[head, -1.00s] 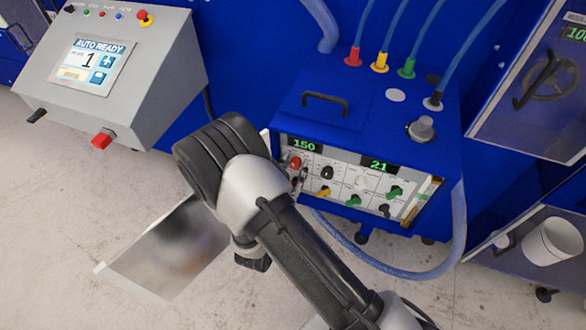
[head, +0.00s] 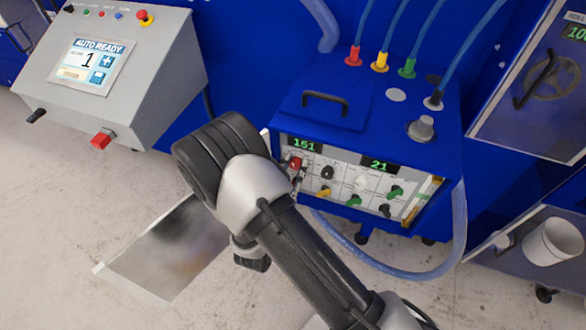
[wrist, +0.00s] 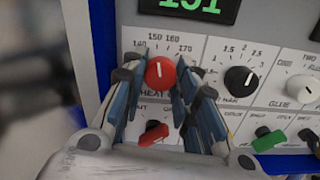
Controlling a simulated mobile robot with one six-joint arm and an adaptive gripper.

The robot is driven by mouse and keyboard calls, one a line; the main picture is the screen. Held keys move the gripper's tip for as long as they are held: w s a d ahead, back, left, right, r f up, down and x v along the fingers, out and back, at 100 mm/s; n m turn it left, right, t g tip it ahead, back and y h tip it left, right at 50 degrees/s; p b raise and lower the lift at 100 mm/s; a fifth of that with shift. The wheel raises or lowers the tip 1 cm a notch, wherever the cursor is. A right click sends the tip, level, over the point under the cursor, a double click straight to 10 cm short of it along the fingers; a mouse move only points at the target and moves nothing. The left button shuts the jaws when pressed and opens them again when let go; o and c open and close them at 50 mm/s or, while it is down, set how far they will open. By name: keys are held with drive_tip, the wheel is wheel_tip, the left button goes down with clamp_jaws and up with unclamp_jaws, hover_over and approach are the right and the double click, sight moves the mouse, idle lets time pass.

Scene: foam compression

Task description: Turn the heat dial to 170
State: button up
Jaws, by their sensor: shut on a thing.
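The red heat dial (wrist: 160,73) sits on the white control panel, with its white pointer mark close to upright. Printed numbers, including 150 and 160, curve above it. My gripper (wrist: 160,82) is shut on the dial, one finger on each side. In the head view the red dial (head: 295,163) shows beside my arm, which hides most of the gripper. The green heat readout (head: 304,145) reads 151, and part of it shows at the top of the wrist view (wrist: 190,5).
To the right are a black knob (wrist: 240,79) and a white knob (wrist: 305,88). Below are a red lever (wrist: 154,133) and a green lever (wrist: 268,139). A second readout (head: 379,165) shows 21. A blue hose (head: 458,230) loops beside the machine.

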drive_tip(key=m+b, duration=0.4)
drive_tip(key=m, duration=0.2)
drive_tip(key=shift+f+b, duration=0.15)
drive_tip(key=shift+b, duration=0.2)
drive_tip(key=m+b, duration=0.4)
drive_tip(key=m, duration=0.1)
idle(0.5)
drive_tip(key=o, duration=0.8)
drive_tip(key=shift+a+r, duration=0.1)
drive_tip(key=shift+r, duration=0.1)
drive_tip(key=v, duration=1.2)
